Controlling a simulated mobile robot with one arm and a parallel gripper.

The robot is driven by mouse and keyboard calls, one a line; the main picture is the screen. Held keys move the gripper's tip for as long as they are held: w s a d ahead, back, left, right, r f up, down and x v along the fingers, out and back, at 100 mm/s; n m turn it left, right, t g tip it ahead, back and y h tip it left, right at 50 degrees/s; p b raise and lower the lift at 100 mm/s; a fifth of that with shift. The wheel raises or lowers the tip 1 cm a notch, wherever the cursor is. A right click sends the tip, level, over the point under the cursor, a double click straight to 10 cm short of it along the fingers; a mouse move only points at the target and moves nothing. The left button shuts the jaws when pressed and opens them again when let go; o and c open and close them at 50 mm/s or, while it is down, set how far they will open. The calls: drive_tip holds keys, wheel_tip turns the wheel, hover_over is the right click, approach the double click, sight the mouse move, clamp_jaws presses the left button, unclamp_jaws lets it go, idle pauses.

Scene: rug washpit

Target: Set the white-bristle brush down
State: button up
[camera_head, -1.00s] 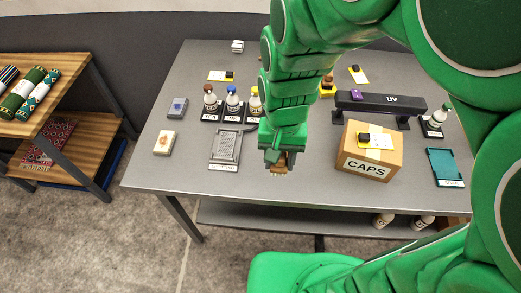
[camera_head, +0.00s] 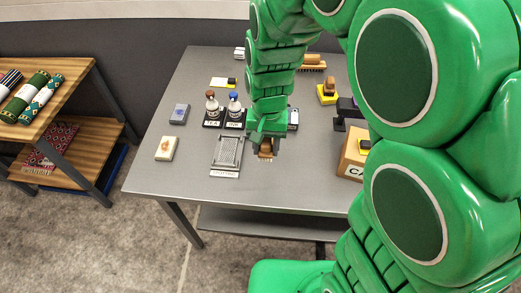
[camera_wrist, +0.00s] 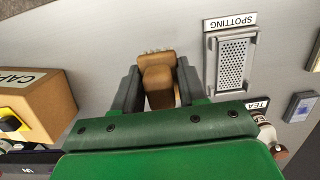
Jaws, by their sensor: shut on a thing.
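My gripper (camera_head: 265,147) is shut on a wooden-handled brush (camera_head: 266,156). In the wrist view the brush (camera_wrist: 158,78) sits between the two dark fingers (camera_wrist: 157,92), its pale bristles showing at the far edge of its brown block. The gripper is over the front part of the grey table (camera_head: 190,192), to the right of the perforated metal spotting tray (camera_head: 228,151). Whether the brush touches the table is hard to tell. The spotting tray also shows in the wrist view (camera_wrist: 232,64), to the right of the gripper.
The CAPS box (camera_head: 350,160) stands right of the gripper, partly behind my arm. Labelled bottles (camera_head: 212,104) stand behind the tray. A blue-grey block (camera_head: 179,113) and a cream block (camera_head: 166,148) lie at left. A shelf with rolled rugs (camera_head: 30,95) stands far left.

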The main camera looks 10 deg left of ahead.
drive_tip(key=shift+w+a+f, duration=0.3)
drive_tip(key=shift+w+f, duration=0.4)
drive_tip(key=shift+f, duration=0.3)
drive_tip(key=shift+w+a+f, duration=0.35)
drive_tip(key=shift+w+f, duration=0.4)
drive_tip(key=shift+f, duration=0.2)
drive_tip(key=shift+w+a+f, duration=0.3)
drive_tip(key=shift+w+f, duration=0.4)
drive_tip(key=shift+f, duration=1.7)
drive_tip(key=shift+f, duration=0.15)
drive_tip(key=o, duration=1.1)
drive_tip(key=r, duration=0.4)
drive_tip(key=w+r, duration=0.1)
drive_tip(key=r, duration=0.7)
drive_tip(key=shift+w+r, duration=0.1)
drive_tip(key=shift+w, duration=0.1)
